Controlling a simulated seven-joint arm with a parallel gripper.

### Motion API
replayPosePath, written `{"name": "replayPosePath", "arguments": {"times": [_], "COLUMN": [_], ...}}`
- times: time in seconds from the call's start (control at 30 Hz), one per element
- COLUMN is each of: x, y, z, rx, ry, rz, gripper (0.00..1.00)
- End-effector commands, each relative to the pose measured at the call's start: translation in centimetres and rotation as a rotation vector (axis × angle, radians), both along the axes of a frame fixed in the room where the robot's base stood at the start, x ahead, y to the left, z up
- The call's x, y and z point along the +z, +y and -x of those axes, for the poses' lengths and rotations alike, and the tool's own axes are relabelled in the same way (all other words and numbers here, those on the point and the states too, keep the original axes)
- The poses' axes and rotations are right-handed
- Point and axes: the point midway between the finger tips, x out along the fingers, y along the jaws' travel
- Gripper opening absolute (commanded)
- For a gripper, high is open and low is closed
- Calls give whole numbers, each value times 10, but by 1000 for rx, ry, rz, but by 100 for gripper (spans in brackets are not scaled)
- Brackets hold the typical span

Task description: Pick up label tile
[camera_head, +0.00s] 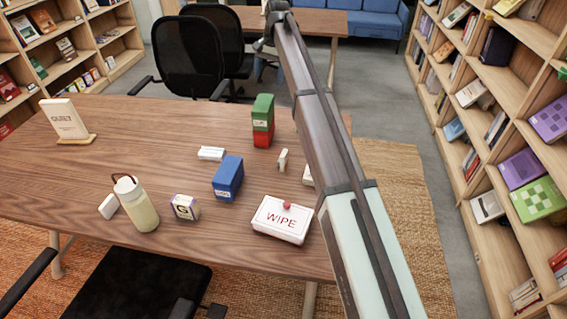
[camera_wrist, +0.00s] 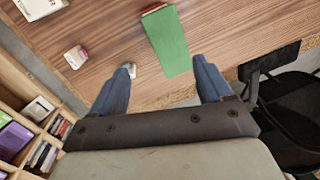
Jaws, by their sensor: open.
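A small cream piece (camera_head: 283,159), probably the label tile, stands on the wooden table between the green-and-red stack and the white WIPE box; no writing on it is readable. In the wrist view the small pale piece (camera_wrist: 132,70) shows just beside the left fingertip, which may hide part of it. My gripper (camera_wrist: 161,64) is open, its two blue-grey fingers wide apart with nothing held. The green top of the stack (camera_wrist: 168,42) shows between and beyond the fingers. In the head view the fingers cannot be made out.
On the table (camera_head: 120,130) are a WIPE box (camera_head: 283,220), blue box (camera_head: 228,178), G block (camera_head: 185,207), bottle (camera_head: 136,205), white block (camera_head: 211,153) and QUIET stand (camera_head: 66,120). Another small white piece (camera_wrist: 75,56) is partly hidden by my arm in the head view. Chairs (camera_head: 199,55) stand behind.

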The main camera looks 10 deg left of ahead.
Motion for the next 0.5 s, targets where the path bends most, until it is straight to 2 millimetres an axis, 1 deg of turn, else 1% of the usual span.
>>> {"name": "replayPosePath", "arguments": {"times": [0.03, 0.17, 0.27, 0.3, 0.4, 0.5], "x": [-5, -13, -18, -20, -21, -17], "y": [-13, -37, -59, -69, -96, -117], "z": [10, 27, 46, 55, 81, 101], "rx": [-50, -203, -355, -428, -627, -799], "ry": [12, 56, 112, 142, 242, 349], "rz": [-35, -143, -252, -303, -444, -566], "gripper": [79, 79, 79, 79, 79, 79]}}
